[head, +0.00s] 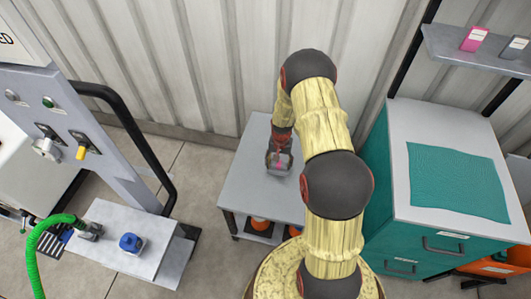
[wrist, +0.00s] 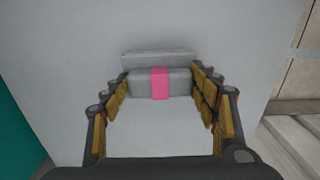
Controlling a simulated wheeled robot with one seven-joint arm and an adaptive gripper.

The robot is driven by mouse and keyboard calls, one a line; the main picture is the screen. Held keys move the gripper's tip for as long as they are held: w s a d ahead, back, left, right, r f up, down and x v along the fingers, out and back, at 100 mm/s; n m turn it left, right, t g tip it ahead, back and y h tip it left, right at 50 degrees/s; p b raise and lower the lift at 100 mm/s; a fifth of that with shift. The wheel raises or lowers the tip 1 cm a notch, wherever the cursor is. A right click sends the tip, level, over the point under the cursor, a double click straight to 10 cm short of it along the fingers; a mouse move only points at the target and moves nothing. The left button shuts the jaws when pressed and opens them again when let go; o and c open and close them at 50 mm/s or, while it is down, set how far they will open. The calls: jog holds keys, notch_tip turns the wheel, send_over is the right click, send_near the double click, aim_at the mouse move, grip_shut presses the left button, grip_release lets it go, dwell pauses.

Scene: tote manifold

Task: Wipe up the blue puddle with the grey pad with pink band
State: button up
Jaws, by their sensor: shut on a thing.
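The grey pad with pink band (wrist: 176,82) is between the fingers of my gripper (wrist: 161,92) in the wrist view. The pink band crosses the middle of its grey bar, and a paler grey strip shows just behind. In the head view my gripper (head: 279,161) points down over the grey-topped table (head: 250,185), with a bit of pink showing between the fingers. I cannot tell whether the pad touches the tabletop. No blue puddle shows in either view; part of the tabletop is hidden behind my arm and gripper.
A teal cabinet (head: 377,180) with a teal mat (head: 455,180) stands right of the table. Left are a panel machine with a black rail (head: 150,150), a green hose (head: 45,250) and a blue part (head: 131,242). The wall is close behind.

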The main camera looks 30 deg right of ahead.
jog(key=shift+w+d+r, duration=0.1)
jog(key=shift+r, duration=0.4)
jog(key=shift+r+p, duration=1.3)
jog(key=shift+r, duration=0.6)
